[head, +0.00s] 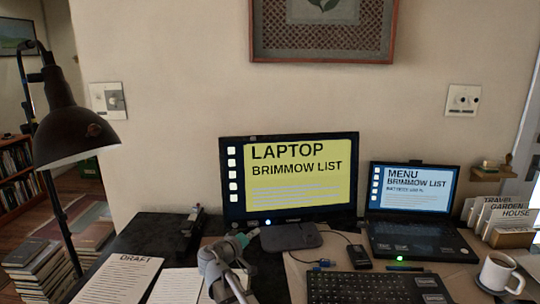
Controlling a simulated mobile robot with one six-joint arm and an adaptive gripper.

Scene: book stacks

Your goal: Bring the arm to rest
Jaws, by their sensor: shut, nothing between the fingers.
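My grey arm rises from the bottom edge of the head view, left of centre, over the front of the dark desk (140,238). Its end, with a teal part, points up and right toward the base of the monitor. My gripper (252,234) shows small there, shut and with nothing in it. My arm covers part of the papers and desk behind it. I cannot tell whether it touches anything.
A monitor (305,195) and a laptop (412,205) stand on the desk, with a keyboard (375,287) and a dark mouse (358,257) in front. A cup (497,272) is at right. Papers (125,279) lie left. A black lamp (75,135) stands far left near book stacks (40,265).

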